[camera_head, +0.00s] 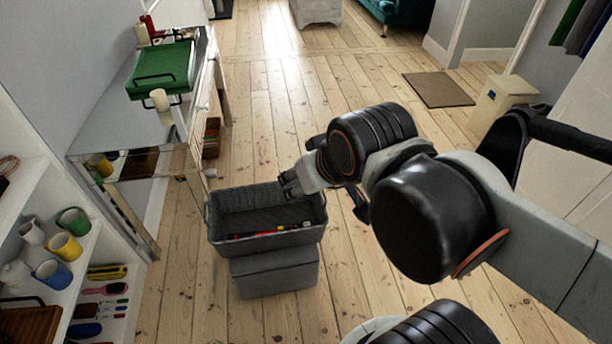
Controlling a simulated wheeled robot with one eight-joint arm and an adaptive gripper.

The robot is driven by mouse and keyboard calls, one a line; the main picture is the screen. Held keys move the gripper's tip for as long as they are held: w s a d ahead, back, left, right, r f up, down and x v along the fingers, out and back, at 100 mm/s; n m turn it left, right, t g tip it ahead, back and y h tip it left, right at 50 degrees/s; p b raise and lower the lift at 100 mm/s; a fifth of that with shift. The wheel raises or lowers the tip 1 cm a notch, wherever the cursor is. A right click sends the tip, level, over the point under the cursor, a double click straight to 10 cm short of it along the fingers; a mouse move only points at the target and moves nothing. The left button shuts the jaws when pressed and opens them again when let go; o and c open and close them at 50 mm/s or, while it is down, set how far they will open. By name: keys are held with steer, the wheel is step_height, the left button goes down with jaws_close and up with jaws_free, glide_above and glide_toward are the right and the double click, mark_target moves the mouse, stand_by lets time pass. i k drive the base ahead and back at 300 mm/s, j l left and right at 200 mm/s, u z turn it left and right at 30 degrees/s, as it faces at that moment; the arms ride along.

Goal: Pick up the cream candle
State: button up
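A cream candle (160,101) stands upright at the front edge of the mirrored table (136,117) on the left, close to a green tray (162,70). Another pale, cream cylinder (141,35) stands farther back on the table, near a red one (149,25). My gripper (287,184) is over the right part of a grey basket, well to the right of the table and apart from both cylinders. Its fingertips are small and dark here, so I cannot tell whether they are open or shut.
The grey basket (227,228) holds a few coloured items and sits above a grey box (275,274). White shelves (34,189) with mugs and brushes stand at the left. The middle floor is clear.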

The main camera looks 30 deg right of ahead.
mark_target(158, 97)
steer(key=l+z, duration=0.15)
steer(key=z, duration=0.45)
steer(key=i+l+z, duration=0.1)
steer(key=l, duration=0.35)
steer(key=i+l+z, duration=0.1)
steer(key=i+l, duration=0.25)
steer(key=i+l+z, duration=0.1)
steer(key=i+l, duration=0.15)
steer(key=l, duration=0.25)
steer(key=i+l+z, duration=0.15)
steer(key=l, duration=0.25)
steer(key=i+u, duration=0.15)
steer(key=i, duration=0.5)
steer(key=i+l+u, duration=0.2)
steer(key=i, duration=0.45)
steer(key=i+l+u, duration=0.15)
steer(key=i, duration=0.5)
steer(key=i+j+u, duration=0.15)
steer(key=i+u, duration=0.8)
steer(key=i+l+u, duration=0.3)
steer(key=i+u, duration=0.7)
steer(key=u, duration=1.5)
